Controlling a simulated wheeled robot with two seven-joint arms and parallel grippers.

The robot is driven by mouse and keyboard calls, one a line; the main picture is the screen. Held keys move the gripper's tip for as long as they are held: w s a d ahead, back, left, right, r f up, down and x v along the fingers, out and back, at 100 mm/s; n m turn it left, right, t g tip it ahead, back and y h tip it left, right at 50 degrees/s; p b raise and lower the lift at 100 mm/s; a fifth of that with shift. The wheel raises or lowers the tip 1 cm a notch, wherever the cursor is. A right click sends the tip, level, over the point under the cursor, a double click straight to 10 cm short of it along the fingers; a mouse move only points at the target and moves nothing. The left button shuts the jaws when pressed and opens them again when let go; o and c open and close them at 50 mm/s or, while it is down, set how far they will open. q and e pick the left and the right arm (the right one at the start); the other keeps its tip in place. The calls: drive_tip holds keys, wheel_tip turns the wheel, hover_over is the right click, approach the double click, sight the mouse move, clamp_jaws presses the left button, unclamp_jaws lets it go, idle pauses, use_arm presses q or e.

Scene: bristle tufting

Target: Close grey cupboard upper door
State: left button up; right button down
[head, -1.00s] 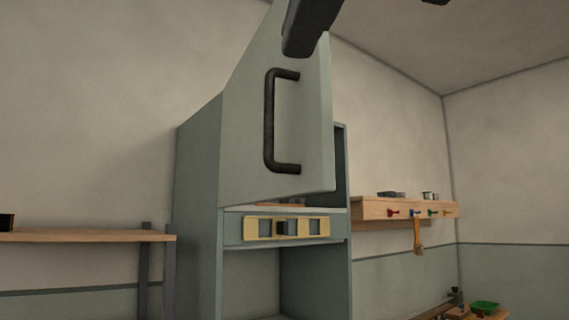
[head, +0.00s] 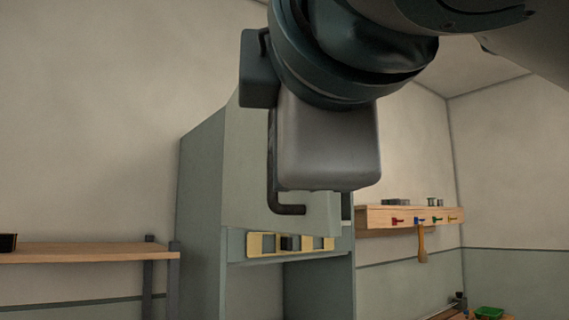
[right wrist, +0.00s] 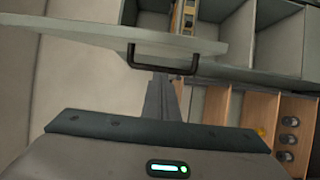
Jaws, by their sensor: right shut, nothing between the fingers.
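The grey cupboard (head: 199,210) stands in the middle of the head view. Its upper door (head: 240,165) is partly open, with a dark bar handle (head: 288,210). My right gripper's body covers much of the door, and its fingertips are hidden there. In the right wrist view, my right gripper (right wrist: 165,88) is shut and empty, its fingers pointing toward the door (right wrist: 75,35) near the handle (right wrist: 165,68). I cannot tell whether they touch. The cupboard's open interior shows beyond the door's edge. My left gripper is not in view.
A wooden shelf (head: 90,253) is at left. A wooden rack (head: 390,217) with coloured pegs and a hanging brush (head: 422,245) is on the right wall. A green tray (head: 489,312) is at lower right.

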drive_tip(key=d+p, duration=0.1)
drive_tip(key=d, duration=0.1)
drive_tip(key=w+d, duration=0.1)
drive_tip(key=shift+w+d+p, duration=0.2)
drive_tip(key=shift+d+p, duration=0.15)
drive_tip(key=shift+p, duration=0.05)
drive_tip(key=shift+d, duration=0.15)
